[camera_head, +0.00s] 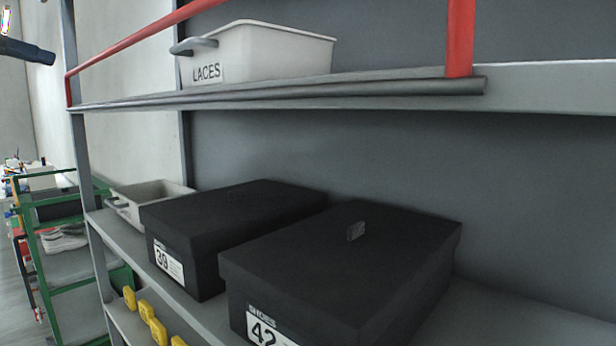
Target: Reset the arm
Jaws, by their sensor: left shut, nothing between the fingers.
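My left gripper (46,57) shows as a dark shape at the top left edge, pointing right. It is shut with nothing held, in front of the pale wall and apart from the shelf. Most of its arm is outside the picture. My right gripper is not in view.
A rack holds a white LACES bin (265,55) on its upper shelf (400,90), behind a red rail (130,47). Below stand a black box marked 39 (235,205), a black box marked 42 (340,265) and a grey bin (150,192). A green rack (60,240) stands left.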

